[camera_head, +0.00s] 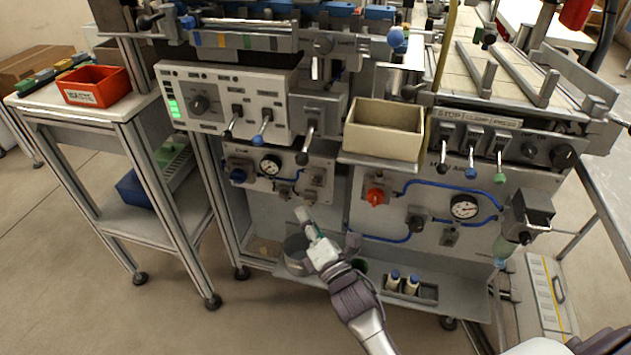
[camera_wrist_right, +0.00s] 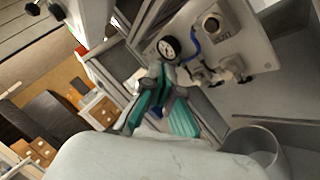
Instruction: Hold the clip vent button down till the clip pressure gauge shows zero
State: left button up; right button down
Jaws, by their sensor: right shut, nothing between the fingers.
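The lower left panel carries a small white-faced gauge (camera_head: 271,165), which looks like the clip pressure gauge. It also shows in the right wrist view (camera_wrist_right: 170,47), but its reading is too small to tell. Right of the gauge, a square plate holds a dark round button (camera_head: 317,172), probably the clip vent button. It also appears in the wrist view (camera_wrist_right: 211,25) above a small label. My right gripper (camera_head: 302,214) is shut and empty, below the panel and apart from the button. Its teal fingers (camera_wrist_right: 158,80) point towards the panel. My left gripper is out of view.
A blue knob (camera_head: 238,176) sits left of the gauge. A beige bin (camera_head: 384,130) sticks out at upper right. The right panel has a red knob (camera_head: 376,196) and another gauge (camera_head: 464,207). A metal can (camera_head: 295,252) stands on the shelf below my gripper.

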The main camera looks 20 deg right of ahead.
aim_at(316, 180)
pick_arm(q)
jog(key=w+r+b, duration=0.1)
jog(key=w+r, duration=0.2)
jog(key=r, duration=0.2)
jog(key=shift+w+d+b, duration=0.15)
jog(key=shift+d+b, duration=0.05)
jog(key=shift+b, duration=0.1)
pick_arm(e)
jog(key=w+d, duration=0.4)
jog(key=w, duration=0.2)
jog(key=shift+w, duration=0.15)
jog(key=shift+d, duration=0.1)
dwell(0.5)
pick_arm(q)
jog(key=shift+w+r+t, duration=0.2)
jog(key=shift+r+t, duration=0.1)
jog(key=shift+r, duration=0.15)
pick_arm(e)
jog(key=shift+w+d, duration=0.25)
jog(key=shift+w, duration=0.05)
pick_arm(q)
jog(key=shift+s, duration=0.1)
pick_arm(e)
jog(key=shift+w, duration=0.15)
